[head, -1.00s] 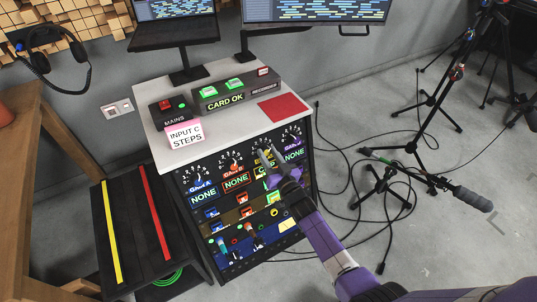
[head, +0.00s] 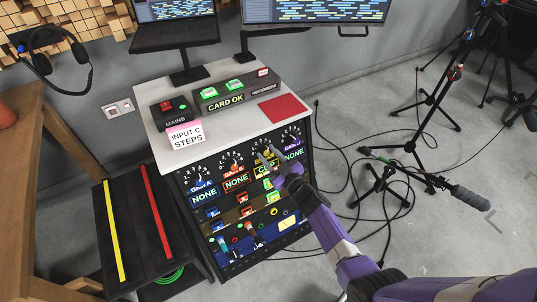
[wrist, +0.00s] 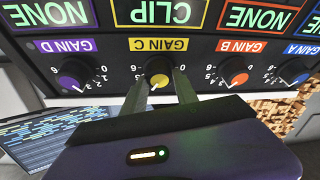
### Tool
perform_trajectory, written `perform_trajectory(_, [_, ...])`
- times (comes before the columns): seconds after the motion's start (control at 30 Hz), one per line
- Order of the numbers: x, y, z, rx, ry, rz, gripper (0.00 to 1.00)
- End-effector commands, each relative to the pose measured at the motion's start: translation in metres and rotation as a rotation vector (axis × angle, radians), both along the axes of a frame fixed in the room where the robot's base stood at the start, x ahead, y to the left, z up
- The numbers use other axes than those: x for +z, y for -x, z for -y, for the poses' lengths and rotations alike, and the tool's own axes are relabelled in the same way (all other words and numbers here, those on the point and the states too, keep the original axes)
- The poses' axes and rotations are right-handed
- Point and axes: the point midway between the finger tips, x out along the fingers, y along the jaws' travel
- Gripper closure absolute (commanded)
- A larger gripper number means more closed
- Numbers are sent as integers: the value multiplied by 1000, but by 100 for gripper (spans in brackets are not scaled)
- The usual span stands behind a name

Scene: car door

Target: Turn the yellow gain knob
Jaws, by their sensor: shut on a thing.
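The yellow gain knob (wrist: 160,78) sits under the yellow GAIN C label (wrist: 159,44) in the wrist view, which shows the panel upside down. My gripper (wrist: 161,85) has one finger on each side of the knob and is shut on it. The knob's pointer is too small to read. The display (wrist: 158,13) for this channel reads CLIP. In the head view my gripper (head: 268,158) reaches the upper right part of the rack front and partly hides the knob.
The purple GAIN D knob (wrist: 75,77) and orange GAIN B knob (wrist: 235,72) flank the yellow one closely; the blue GAIN A knob (wrist: 297,73) is farther along. Their displays read NONE. A sign (head: 187,135) on the rack top reads INPUT C STEPS. Cables (head: 345,180) lie on the floor at right.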

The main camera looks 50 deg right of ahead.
Motion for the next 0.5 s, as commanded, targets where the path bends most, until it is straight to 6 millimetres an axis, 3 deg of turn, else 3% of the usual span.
perform_trajectory(0.33, [0, 0, 0, 1, 2, -1, 100])
perform_trajectory(0.37, [0, 0, 0, 1, 2, -1, 59])
perform_trajectory(0.43, [0, 0, 0, 1, 1, 0, 45])
perform_trajectory(0.5, [0, 0, 0, 1, 1, 0, 43])
